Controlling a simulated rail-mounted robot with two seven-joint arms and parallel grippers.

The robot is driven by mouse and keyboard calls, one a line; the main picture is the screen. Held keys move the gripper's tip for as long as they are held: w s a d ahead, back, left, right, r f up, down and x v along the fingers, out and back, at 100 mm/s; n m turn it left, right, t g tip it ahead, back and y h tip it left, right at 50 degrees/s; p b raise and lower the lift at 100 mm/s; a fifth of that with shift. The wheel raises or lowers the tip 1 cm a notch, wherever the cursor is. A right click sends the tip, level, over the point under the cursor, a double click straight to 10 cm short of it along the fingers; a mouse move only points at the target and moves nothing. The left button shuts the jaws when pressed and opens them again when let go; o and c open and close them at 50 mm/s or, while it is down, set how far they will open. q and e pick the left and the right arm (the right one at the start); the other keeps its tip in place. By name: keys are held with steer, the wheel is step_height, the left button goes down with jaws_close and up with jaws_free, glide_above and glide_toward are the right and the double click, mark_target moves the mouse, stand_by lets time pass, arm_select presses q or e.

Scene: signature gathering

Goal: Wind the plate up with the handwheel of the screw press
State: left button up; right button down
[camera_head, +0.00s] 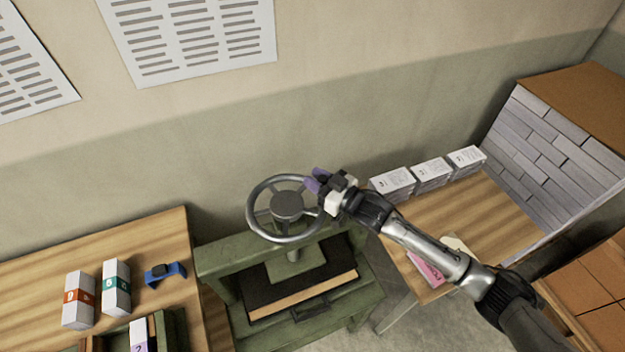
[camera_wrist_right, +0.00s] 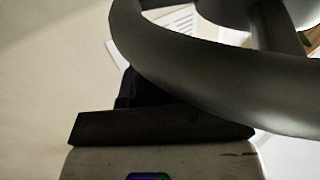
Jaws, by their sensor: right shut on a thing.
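The handwheel (camera_head: 287,205) is a grey metal ring with spokes and a round hub, on top of the green screw press (camera_head: 225,262). In the right wrist view the thick grey rim (camera_wrist_right: 215,85) crosses close in front of the dark finger (camera_wrist_right: 160,127). The contact itself is partly hidden. My left gripper is not in view.
A wooden table (camera_head: 60,262) on the left holds boxed stacks (camera_head: 80,300), a blue item (camera_head: 166,273) and a green tray (camera_head: 176,330). The wall (camera_head: 190,150) rises close behind the press.

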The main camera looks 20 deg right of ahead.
steer(key=shift+w+a, duration=0.1)
steer(key=shift+w, duration=0.45)
steer(key=shift+w+a, duration=0.3)
steer(key=shift+w, duration=0.25)
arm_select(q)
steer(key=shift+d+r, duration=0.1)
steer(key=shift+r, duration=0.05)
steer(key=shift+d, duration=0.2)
arm_select(e)
steer(key=shift+w+a+r, duration=0.1)
steer(key=shift+a, duration=0.1)
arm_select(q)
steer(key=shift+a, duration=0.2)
arm_select(e)
steer(key=c, duration=1.3)
jaws_free()
steer(key=shift+a, duration=0.1)
steer(key=shift+o, duration=0.9)
steer(key=shift+a, duration=0.1)
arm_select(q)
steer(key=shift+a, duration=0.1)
arm_select(e)
steer(key=shift+o, duration=1.1)
